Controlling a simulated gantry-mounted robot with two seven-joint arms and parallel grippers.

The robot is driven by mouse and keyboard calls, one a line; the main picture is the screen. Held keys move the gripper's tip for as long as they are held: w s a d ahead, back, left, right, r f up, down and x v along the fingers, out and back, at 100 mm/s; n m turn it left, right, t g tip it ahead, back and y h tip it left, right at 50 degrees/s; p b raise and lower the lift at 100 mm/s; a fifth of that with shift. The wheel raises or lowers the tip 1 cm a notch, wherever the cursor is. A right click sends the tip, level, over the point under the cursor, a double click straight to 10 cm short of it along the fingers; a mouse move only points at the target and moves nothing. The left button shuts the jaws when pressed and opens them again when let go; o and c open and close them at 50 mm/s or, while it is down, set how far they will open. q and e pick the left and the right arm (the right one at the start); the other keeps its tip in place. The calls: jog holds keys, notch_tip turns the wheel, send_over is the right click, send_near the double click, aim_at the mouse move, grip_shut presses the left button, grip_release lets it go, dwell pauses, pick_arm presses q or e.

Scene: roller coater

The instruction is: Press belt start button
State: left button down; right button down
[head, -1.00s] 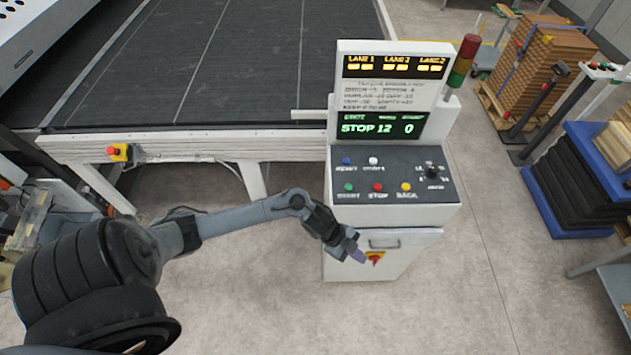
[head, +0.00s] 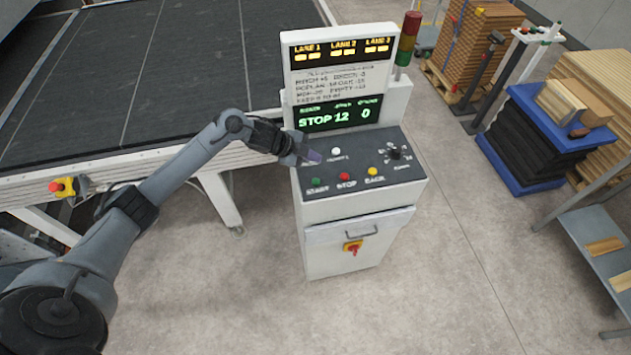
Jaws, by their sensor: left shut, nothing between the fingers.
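The control console (head: 360,240) stands in the middle of the head view. Its sloped panel has a green button (head: 316,182) labelled START, a red STOP button (head: 344,177) and a yellow BACK button (head: 373,171). A white button (head: 336,152) and a black rotary knob (head: 394,153) sit behind them. The display (head: 340,115) reads STOP 12 0. My left gripper (head: 312,156) is shut and empty, over the panel's rear left part, behind the green button. It hides the blue button. I cannot tell whether its tip touches the panel. My right gripper is out of view.
The dark belt (head: 150,75) lies behind at left, with a red emergency stop (head: 60,187) on its frame. A signal tower (head: 408,38) rises beside the display. Floor right of the console is clear.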

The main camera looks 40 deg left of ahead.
pick_arm(q)
jog(key=shift+f, duration=0.15)
jog(key=b, duration=0.7)
send_over(313, 182)
notch_tip(313, 182, down, 7)
jog(key=shift+r, duration=0.2)
jog(key=shift+f, duration=1)
jog(key=shift+d, duration=0.1)
jog(key=shift+f+b, duration=0.15)
jog(key=shift+b, duration=0.15)
dwell(0.7)
jog(key=shift+f, duration=0.25)
